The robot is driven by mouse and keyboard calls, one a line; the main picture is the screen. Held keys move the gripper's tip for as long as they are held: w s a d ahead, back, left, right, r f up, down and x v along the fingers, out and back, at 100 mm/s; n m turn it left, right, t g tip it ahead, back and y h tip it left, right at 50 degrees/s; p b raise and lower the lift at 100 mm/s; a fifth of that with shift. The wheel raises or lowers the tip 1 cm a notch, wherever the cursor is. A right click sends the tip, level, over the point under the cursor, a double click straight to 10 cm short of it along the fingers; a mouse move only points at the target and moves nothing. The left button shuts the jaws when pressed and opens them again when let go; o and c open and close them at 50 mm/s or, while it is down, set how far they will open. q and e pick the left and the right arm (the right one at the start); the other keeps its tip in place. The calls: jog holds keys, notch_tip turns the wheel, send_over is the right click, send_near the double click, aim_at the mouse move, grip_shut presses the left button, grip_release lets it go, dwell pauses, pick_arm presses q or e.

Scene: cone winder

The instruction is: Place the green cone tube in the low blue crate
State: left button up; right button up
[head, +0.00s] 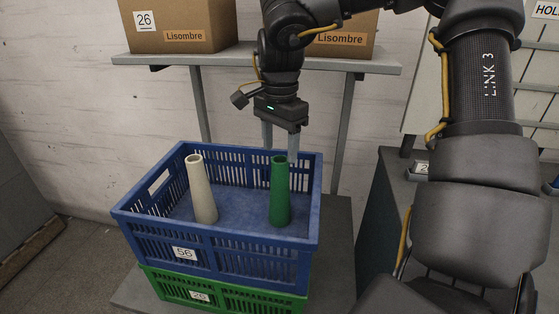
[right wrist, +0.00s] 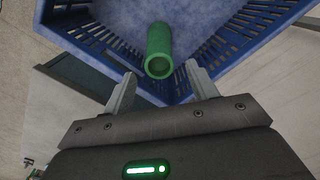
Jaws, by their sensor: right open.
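The green cone tube (head: 280,192) stands upright inside the blue crate (head: 220,243), in its right half. It also shows in the right wrist view (right wrist: 159,52), with its open top facing the camera. My right gripper (head: 280,148) is open above the crate, over the tube's top. In the right wrist view its two fingers (right wrist: 160,90) are apart with nothing between them, and the tube lies just beyond the fingertips. My left gripper is not in view.
A cream cone tube (head: 202,192) stands in the left half of the blue crate. The blue crate sits on a green crate (head: 222,296). A grey shelf (head: 235,62) with cardboard boxes (head: 181,22) is behind. A dark cabinet (head: 385,215) stands at the right.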

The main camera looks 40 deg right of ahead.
notch_tip(320, 180, up, 5)
jog(key=shift+f+p, duration=0.1)
jog(key=shift+p, duration=0.3)
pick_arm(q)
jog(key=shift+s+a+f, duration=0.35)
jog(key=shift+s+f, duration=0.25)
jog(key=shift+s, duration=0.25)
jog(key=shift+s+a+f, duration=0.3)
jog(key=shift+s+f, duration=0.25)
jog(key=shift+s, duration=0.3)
pick_arm(e)
jog(key=shift+r, duration=0.5)
